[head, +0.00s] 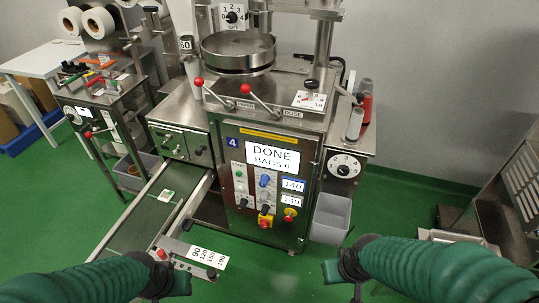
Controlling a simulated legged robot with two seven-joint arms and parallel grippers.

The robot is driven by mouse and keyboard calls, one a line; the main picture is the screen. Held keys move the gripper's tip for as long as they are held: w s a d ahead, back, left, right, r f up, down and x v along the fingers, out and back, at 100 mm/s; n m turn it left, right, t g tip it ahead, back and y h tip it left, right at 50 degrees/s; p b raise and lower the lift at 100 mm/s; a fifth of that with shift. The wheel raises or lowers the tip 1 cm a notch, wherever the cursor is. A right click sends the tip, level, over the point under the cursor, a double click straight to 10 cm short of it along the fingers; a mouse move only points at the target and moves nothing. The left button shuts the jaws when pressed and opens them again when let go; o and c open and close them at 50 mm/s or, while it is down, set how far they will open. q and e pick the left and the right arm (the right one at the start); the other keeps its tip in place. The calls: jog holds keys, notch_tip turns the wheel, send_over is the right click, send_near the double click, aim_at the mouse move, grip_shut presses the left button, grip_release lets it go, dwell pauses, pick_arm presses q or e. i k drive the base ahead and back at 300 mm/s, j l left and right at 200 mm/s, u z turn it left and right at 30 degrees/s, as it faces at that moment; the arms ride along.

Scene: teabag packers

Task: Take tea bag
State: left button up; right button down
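A small white tea bag with a green mark (167,196) lies flat on the green conveyor belt (148,216), which slopes down to the lower left from the packing machine (265,165). My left gripper (168,282) is low in the picture, near the belt's front end and apart from the tea bag. My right gripper (345,272) is in front of the machine over the green floor, far from the tea bag. The fingers of both are dark and small, so I cannot tell whether they are open or shut. Neither shows anything held.
A label plate (208,255) with a red knob stands by the belt's front end. A grey bin (330,218) stands right of the machine. A metal rack (505,200) is at the far right. Green floor (400,210) is clear between them.

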aim_at(166, 195)
jog(key=i+u, duration=0.1)
jog(key=u, duration=2.25)
jog(key=l+u, duration=0.25)
jog(key=l, duration=0.7)
jog(key=l+u, duration=0.25)
jog(key=l, duration=0.7)
